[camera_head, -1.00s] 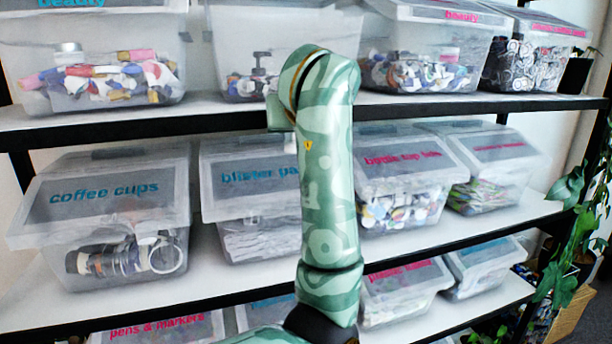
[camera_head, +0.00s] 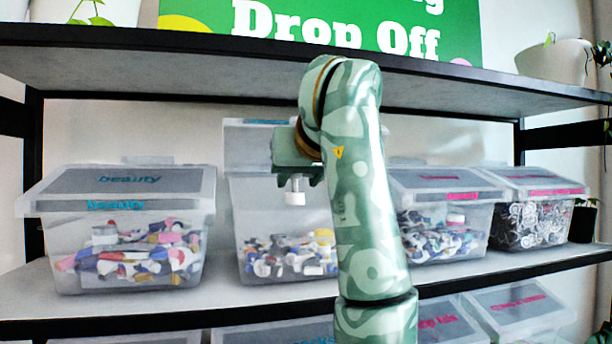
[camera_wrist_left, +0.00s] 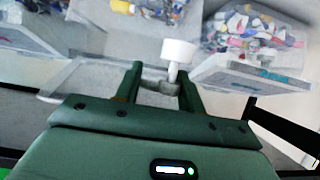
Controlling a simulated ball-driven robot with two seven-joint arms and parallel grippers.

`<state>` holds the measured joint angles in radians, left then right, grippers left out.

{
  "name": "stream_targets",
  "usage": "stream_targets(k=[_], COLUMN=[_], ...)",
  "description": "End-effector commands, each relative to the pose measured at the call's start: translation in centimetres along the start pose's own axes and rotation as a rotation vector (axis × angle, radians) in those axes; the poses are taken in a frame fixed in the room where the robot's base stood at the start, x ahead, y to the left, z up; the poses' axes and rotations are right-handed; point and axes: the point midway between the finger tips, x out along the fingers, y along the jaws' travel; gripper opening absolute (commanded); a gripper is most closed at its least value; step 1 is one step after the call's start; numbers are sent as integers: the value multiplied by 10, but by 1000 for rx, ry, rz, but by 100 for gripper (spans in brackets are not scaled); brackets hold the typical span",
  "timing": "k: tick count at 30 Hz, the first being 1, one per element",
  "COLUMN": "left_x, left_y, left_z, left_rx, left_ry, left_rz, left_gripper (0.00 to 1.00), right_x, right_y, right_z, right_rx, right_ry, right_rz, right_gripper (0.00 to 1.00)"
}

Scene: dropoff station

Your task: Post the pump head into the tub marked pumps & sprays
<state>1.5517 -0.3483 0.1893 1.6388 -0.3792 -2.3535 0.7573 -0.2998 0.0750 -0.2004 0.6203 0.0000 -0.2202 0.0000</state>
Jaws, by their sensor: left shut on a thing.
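My left gripper (camera_head: 297,178) is shut on the white pump head (camera_head: 295,197), which hangs below the fingers in the head view. In the left wrist view the fingers (camera_wrist_left: 162,82) hold its thin stem, and its wide white end (camera_wrist_left: 178,53) points away from me. Behind it in the head view stands a clear tub (camera_head: 246,203) with a raised lid and several mixed caps and pump parts inside. The pump head shows in front of this tub's upper part; its depth relative to the opening is unclear. No readable label shows on this tub. My right gripper is out of view.
A closed beauty tub (camera_head: 125,205) stands to the left. Two closed tubs, one with mixed caps (camera_head: 440,190) and one with small metal-looking parts (camera_head: 540,190), stand to the right. The upper shelf (camera_head: 440,85) runs above; more tubs stand below.

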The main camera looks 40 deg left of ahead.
Motion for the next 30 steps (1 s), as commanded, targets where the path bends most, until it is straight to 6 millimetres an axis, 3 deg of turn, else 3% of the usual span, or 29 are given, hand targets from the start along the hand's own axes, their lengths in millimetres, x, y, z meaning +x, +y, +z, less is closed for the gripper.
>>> stream_targets(k=[13, 30], left_x=[71, 157], left_y=[-1, -1], left_z=[-30, -59], left_rx=[1, 0], left_ry=[1, 0], left_rz=[-5, -2], left_gripper=[18, 18], right_x=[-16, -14], right_y=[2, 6], right_z=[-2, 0], right_rx=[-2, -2], right_ry=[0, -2], right_rz=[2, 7], right_gripper=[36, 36])
